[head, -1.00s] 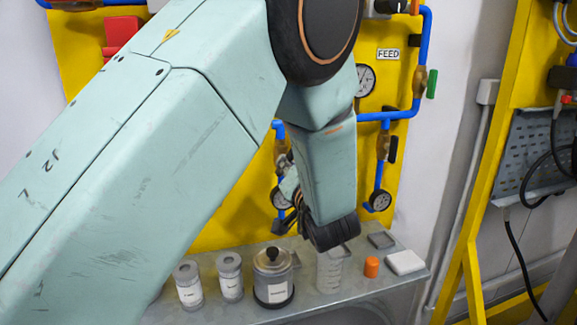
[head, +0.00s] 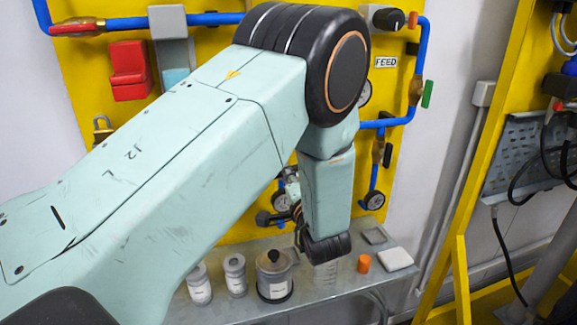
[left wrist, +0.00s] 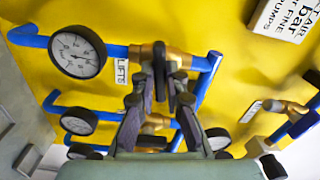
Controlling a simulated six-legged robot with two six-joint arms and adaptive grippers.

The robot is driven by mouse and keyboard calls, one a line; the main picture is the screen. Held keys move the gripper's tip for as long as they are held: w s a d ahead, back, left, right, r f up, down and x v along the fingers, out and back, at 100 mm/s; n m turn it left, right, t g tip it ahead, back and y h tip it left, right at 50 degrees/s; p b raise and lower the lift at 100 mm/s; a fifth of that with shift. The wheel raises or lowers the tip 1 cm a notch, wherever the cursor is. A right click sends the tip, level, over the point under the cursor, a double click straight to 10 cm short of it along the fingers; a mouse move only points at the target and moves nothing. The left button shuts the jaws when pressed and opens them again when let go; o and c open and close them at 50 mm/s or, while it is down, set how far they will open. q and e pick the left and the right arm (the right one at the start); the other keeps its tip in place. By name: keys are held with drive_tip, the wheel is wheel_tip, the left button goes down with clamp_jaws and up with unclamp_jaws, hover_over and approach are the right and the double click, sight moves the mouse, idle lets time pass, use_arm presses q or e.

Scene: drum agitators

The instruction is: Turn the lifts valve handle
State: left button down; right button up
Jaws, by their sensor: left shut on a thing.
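The lifts valve is a brass fitting (left wrist: 172,61) on a blue pipe, beside the LIFTS label (left wrist: 121,71) in the left wrist view. Its dark handle (left wrist: 159,72) stands between my left fingers. My left gripper (left wrist: 160,86) is shut on this handle, one finger on each side. The fingers hide part of the handle, so its exact angle is hard to tell. In the head view my left arm covers this part of the yellow panel, and the gripper is mostly hidden behind the wrist. My right gripper is in neither view.
A round gauge (left wrist: 77,52) sits left of the valve, with more gauges and pipes below. In the head view a FEED label (head: 385,62) is at the right. A metal shelf (head: 340,284) below holds bottles, a dark-lidded pot (head: 274,277) and an orange cap (head: 363,263).

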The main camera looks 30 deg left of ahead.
use_arm(q)
drive_tip(key=shift+r+m+p, duration=0.2)
drive_tip(key=shift+m+p, duration=0.4)
drive_tip(key=shift+m, duration=0.4)
drive_tip(key=shift+a, duration=0.1)
drive_tip(key=c, duration=1.8)
unclamp_jaws()
drive_tip(key=o, duration=0.4)
drive_tip(key=shift+a+f, duration=0.15)
